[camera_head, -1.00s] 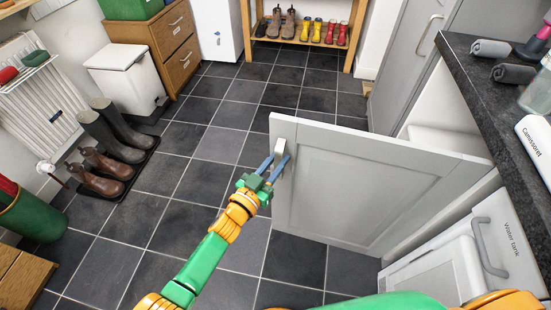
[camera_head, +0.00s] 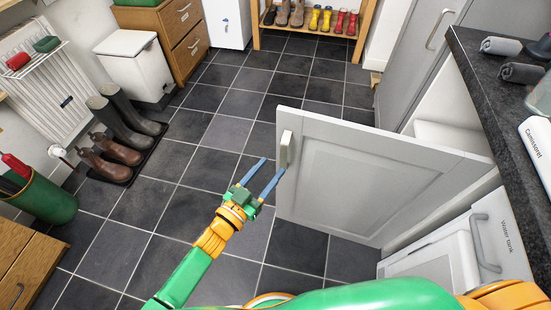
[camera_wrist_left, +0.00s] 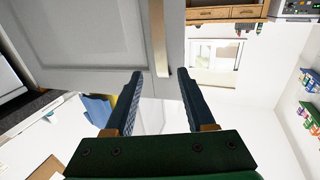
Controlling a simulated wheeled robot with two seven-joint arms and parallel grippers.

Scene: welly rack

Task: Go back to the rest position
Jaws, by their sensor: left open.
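My left gripper (camera_head: 264,178) is open and empty in the head view, just left of the open cabinet door. The pale grey door (camera_head: 370,180) stands swung out from its cabinet, with a metal handle (camera_head: 286,149) near its free edge. The fingers look apart from the handle. In the left wrist view, the two blue fingers (camera_wrist_left: 157,90) are spread with nothing between them, and the door (camera_wrist_left: 85,40) and its handle (camera_wrist_left: 158,38) are beyond them. A green and orange arm part of mine crosses the bottom right of the head view; my right gripper does not show.
A water tank (camera_head: 480,250) is by the open cabinet at right, below a dark worktop (camera_head: 495,100). Boots on a black tray (camera_head: 150,150), a white bin (camera_head: 135,65) and a green bucket (camera_head: 45,198) line the left. The tiled floor between is clear.

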